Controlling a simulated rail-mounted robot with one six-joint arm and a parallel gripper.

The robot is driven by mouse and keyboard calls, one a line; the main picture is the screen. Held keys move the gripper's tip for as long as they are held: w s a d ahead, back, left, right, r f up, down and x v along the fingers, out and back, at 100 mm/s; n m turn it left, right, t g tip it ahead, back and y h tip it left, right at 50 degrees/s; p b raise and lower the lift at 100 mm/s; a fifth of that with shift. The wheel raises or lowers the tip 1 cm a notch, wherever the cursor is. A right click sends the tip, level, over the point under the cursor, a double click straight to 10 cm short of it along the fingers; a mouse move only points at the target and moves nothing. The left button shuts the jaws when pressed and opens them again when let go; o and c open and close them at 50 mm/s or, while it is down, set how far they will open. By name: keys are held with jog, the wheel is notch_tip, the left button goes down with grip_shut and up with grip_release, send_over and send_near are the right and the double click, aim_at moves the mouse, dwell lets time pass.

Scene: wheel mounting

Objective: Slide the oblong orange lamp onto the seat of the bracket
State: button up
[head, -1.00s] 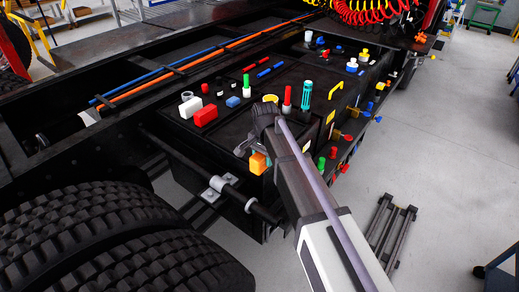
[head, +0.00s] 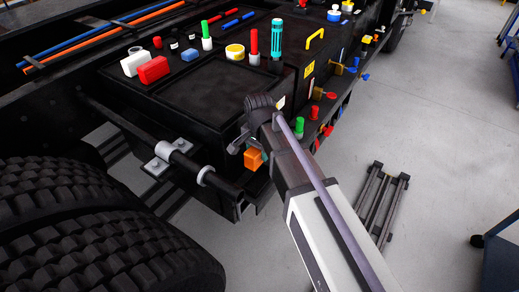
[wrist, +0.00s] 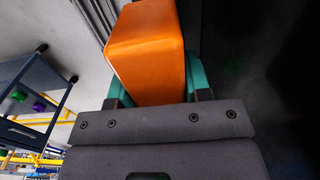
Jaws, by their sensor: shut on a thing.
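The oblong orange lamp (head: 253,159) is held in my gripper (head: 262,154), in front of the side of the black chassis box. In the wrist view the lamp (wrist: 146,50) stands out between the two teal fingers of my gripper (wrist: 155,88), which are shut on its sides. The lamp's far end is near a dark vertical surface in that view. I cannot make out the bracket or its seat clearly in either view, nor whether the lamp touches anything beyond the fingers.
The black box (head: 205,95) carries several coloured parts, among them a red block (head: 153,70) and a teal cylinder (head: 276,38). A dark bar with grey clamps (head: 164,150) runs along its near side. Large tyres (head: 90,235) fill the lower left. Open floor lies right.

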notch_tip(320, 180, down, 3)
jog(key=shift+r+b, duration=0.1)
jog(key=shift+b, duration=0.35)
notch_tip(320, 180, down, 6)
jog(key=b, duration=0.5)
jog(key=shift+b, duration=0.35)
dwell(0.8)
jog(key=shift+f+b, duration=1.25)
jog(key=shift+b, duration=0.1)
jog(key=o, duration=1.1)
notch_tip(320, 180, up, 11)
jog(key=p, duration=1.1)
jog(key=shift+f, duration=0.1)
